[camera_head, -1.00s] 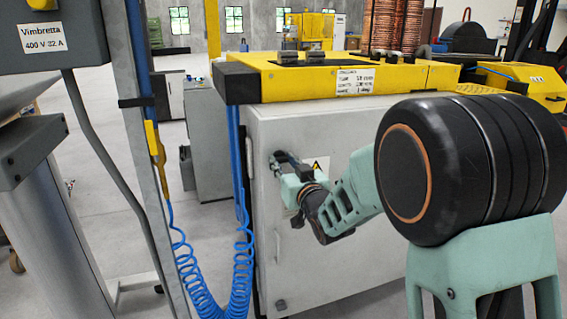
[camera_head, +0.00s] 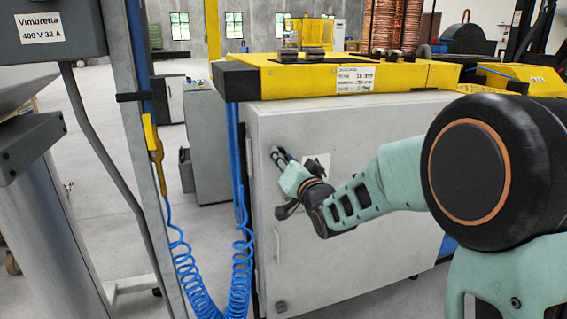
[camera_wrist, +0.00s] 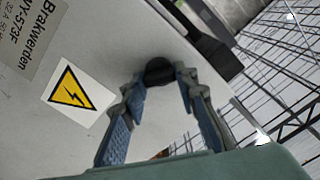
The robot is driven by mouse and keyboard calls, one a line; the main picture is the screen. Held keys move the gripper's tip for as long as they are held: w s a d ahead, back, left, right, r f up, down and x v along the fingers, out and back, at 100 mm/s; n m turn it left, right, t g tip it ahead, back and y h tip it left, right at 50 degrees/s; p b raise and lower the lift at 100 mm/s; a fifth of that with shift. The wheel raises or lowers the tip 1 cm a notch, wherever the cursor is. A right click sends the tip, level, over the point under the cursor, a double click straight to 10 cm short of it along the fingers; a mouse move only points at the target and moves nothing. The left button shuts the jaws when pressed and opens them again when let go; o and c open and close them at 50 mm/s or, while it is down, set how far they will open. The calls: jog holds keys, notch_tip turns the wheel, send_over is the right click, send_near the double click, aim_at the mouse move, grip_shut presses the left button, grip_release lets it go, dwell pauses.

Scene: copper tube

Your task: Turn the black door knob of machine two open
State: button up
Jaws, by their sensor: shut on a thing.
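The black knob (camera_wrist: 158,71) shows in the wrist view between the two fingertips of my gripper (camera_wrist: 162,78). The fingers are shut on it, one on either side. In the head view my gripper (camera_head: 281,157) is at the upper left of the pale grey door (camera_head: 345,250) of the yellow-topped machine, and hides the knob there. The wrist is tilted. How far the knob is turned cannot be told. The door looks flush with its cabinet.
A yellow warning label (camera_wrist: 73,91) is beside the knob on the door. A slim handle (camera_head: 278,247) and a small dark fitting (camera_head: 281,305) are lower on the door. A metal post (camera_head: 150,140) and blue coiled hoses (camera_head: 240,270) stand left of the machine.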

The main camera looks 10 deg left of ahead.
jog(key=m+p, duration=0.1)
jog(key=m, duration=1)
jog(key=shift+m, duration=0.3)
dwell(0.4)
jog(key=o, duration=1.2)
jog(key=shift+c, duration=0.2)
jog(key=v, duration=1.2)
